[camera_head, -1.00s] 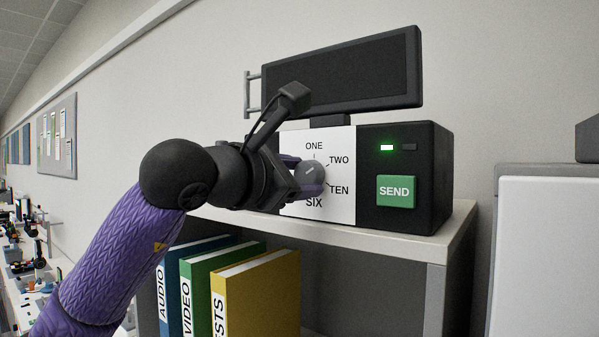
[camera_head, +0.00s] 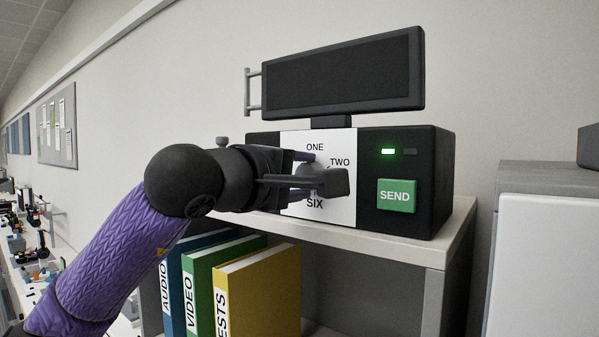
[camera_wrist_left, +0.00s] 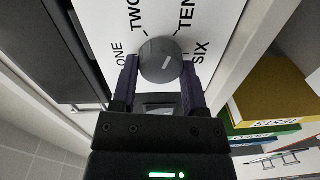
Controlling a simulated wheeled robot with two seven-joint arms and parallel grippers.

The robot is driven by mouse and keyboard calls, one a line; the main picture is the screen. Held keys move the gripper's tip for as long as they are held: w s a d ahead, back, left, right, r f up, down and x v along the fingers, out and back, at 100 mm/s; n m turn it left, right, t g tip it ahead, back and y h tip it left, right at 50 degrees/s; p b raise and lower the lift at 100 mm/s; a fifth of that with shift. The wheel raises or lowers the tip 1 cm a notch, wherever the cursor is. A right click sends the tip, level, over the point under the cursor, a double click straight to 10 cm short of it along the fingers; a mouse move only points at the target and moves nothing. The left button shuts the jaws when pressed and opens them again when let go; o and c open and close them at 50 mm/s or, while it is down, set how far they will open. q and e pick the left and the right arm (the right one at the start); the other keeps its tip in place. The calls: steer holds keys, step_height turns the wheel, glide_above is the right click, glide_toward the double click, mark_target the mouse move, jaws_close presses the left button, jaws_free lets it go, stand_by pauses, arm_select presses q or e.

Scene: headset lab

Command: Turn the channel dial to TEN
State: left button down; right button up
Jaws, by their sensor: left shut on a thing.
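The channel dial (camera_head: 313,171) is a round grey knob on the white panel (camera_head: 343,213) of a black radio box. ONE, TWO and SIX show around it in the head view; TEN is hidden behind my wrist camera part. My left gripper (camera_head: 304,176) is at the dial, shut on it. In the left wrist view, its fingers (camera_wrist_left: 160,82) stand on either side of the dial (camera_wrist_left: 158,62). My right gripper is in neither view.
A green SEND button (camera_head: 396,196) and a lit green light (camera_head: 388,152) are right of the panel. A dark screen (camera_head: 345,75) stands above. The box sits on a pale shelf (camera_head: 410,247) over AUDIO, VIDEO and another binder (camera_head: 262,295). A grey cabinet (camera_head: 545,240) stands at right.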

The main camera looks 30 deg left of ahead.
arm_select(q)
steer(key=shift+f+m, duration=0.1)
steer(key=shift+m, duration=0.7)
steer(key=shift+c, duration=0.5)
jaws_free()
steer(key=shift+s, duration=0.1)
steer(key=s+b, duration=0.3)
steer(key=s, duration=0.6)
steer(key=shift+s+a+r, duration=0.2)
steer(key=shift+s+r, duration=0.1)
steer(key=shift+s, duration=0.1)
